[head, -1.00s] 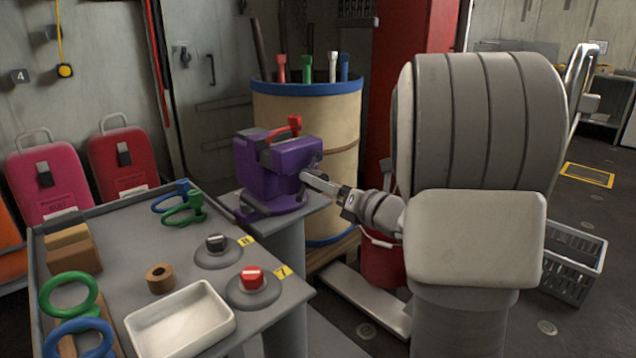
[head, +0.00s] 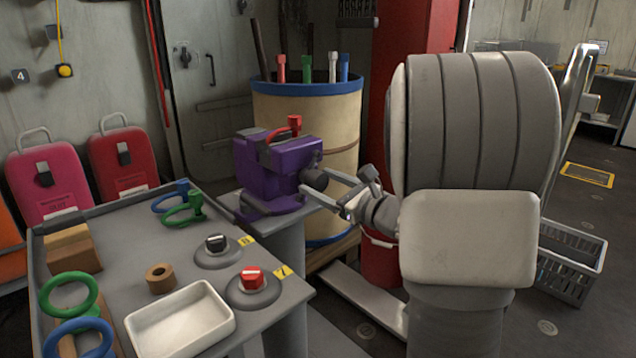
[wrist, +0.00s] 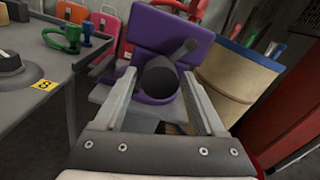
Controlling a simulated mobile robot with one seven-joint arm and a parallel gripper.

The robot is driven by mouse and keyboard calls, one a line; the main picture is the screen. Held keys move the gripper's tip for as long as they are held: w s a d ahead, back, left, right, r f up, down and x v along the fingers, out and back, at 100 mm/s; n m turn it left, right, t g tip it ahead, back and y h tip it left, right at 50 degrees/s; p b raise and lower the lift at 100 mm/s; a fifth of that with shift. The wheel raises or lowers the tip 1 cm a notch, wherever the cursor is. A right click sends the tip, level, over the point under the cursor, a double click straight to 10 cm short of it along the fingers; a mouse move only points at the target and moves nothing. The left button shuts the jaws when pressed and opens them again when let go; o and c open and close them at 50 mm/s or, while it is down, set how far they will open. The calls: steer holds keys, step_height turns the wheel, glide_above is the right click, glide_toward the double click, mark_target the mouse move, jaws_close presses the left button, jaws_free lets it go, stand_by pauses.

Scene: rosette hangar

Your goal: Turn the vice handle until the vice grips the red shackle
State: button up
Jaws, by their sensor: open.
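The purple vice (head: 268,185) stands on a grey pedestal. The red shackle (head: 291,125) sits at its top, by the jaws; whether the jaws touch it I cannot tell. The vice's dark round handle hub (head: 314,179) faces my arm. In the wrist view the hub (wrist: 158,80) shows with a short dark bar (wrist: 183,52) slanting to the upper right. My gripper (head: 322,184) is open, with one finger on each side of the hub in the wrist view (wrist: 160,88). Contact with the hub or bar cannot be made out. The shackle is not clear in the wrist view.
A grey bench (head: 125,235) at the left holds rings, a white tray (head: 180,320) and two knobs. A blue-rimmed barrel (head: 345,120) stands close behind the vice. A red bucket (head: 381,262) is under my arm, and a grey crate (head: 572,262) stands at the right.

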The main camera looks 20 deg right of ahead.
steer(key=shift+n, duration=1.2)
steer(key=shift+f, duration=0.1)
steer(key=shift+n, duration=0.3)
steer(key=shift+n, duration=0.4)
steer(key=shift+d+f, duration=0.15)
steer(key=shift+f, duration=0.2)
steer(key=shift+n, duration=0.3)
steer(key=shift+r, duration=0.1)
